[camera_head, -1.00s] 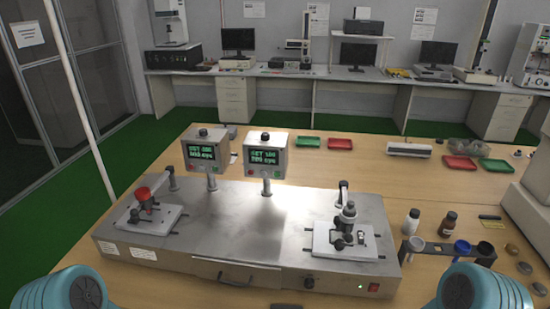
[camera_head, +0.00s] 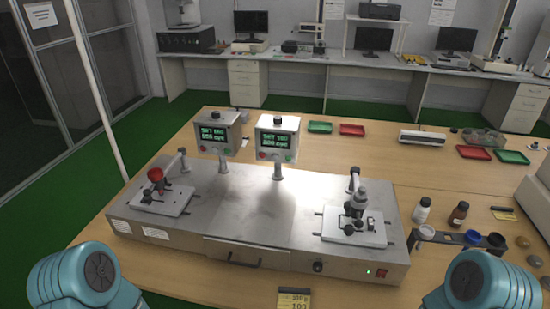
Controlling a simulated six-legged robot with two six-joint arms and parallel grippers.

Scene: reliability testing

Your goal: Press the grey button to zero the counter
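Two grey counter boxes with lit green displays stand on posts at the back of a metal test bench (camera_head: 235,215). They are the left counter (camera_head: 232,130) and the right counter (camera_head: 263,125). I cannot make out which button is the grey one. My teal arm links show at the lower left and lower right corners. Neither gripper is in view.
A red-topped fixture (camera_head: 155,175) sits on the bench's left, another fixture (camera_head: 354,225) on its right. A bottle rack (camera_head: 450,237) stands right of the bench. Red and green trays lie behind. A yellow card (camera_head: 293,301) lies in front.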

